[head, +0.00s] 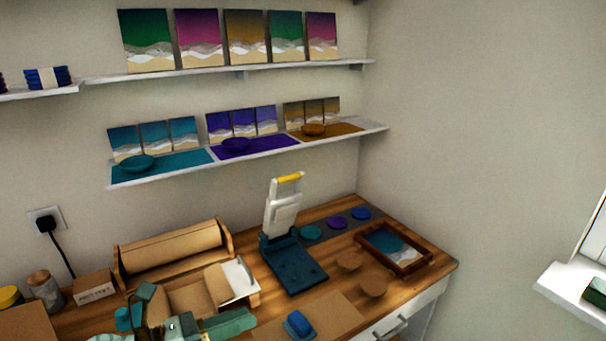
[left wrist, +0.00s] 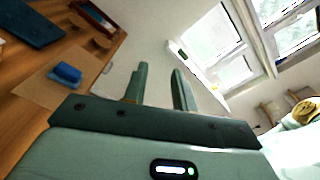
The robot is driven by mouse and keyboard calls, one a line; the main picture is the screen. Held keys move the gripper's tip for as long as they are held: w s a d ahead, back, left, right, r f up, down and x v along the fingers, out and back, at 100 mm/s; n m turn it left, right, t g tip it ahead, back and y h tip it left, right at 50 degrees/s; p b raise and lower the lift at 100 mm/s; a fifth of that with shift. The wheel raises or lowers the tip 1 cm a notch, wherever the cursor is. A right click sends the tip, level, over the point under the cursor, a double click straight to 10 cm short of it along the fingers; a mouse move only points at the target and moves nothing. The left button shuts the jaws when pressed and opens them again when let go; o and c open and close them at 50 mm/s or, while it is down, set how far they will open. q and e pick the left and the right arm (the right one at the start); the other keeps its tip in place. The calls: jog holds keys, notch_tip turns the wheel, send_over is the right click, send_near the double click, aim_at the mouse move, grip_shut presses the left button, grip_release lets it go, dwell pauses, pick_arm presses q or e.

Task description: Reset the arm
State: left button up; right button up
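My left gripper (left wrist: 158,75) shows in the left wrist view with its two fingers apart and nothing between them. It points past the table's front edge. In the head view parts of my grey-green left arm and gripper (head: 232,323) are low in the picture, in front of the wooden table (head: 415,287). My right gripper is in neither view.
A blue block (head: 299,323) lies on a brown mat (head: 335,312) near the table front. Behind are a dark teal stand (head: 293,268), a framed picture (head: 394,248) and wooden discs. Shelves (head: 245,153) hang above. Open floor lies beyond the front edge.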

pick_arm(q)
jog(key=a+n+t+y, duration=0.45)
jog(key=n+y, duration=0.25)
jog(key=n, duration=0.4)
jog(key=a+n+t+y, duration=0.4)
jog(key=n+t+y, duration=0.15)
jog(key=n, duration=0.65)
jog(key=s+a+f+n+g+y, duration=0.4)
jog(key=s+a+f+n+g, duration=0.15)
jog(key=s+f, duration=0.25)
jog(key=s+a+f+n+g+y, duration=0.3)
jog(key=s+a+f+n+g, duration=0.25)
jog(key=s+f+g, duration=0.2)
jog(key=s+d+f+g+h, duration=0.1)
jog(key=s+d+f, duration=0.15)
jog(key=f, duration=0.95)
jog(key=s+d+f+g+h, duration=0.1)
jog(key=s+d+f+h, duration=0.15)
jog(key=f, duration=0.95)
jog(key=s+f+n+g+h, duration=0.1)
jog(key=s+f+n+g, duration=0.2)
jog(key=s+f, duration=1.4)
jog(key=s+n, duration=0.1)
jog(key=s, duration=0.1)
jog(key=shift+s+d, duration=0.15)
jog(key=shift+s, duration=0.25)
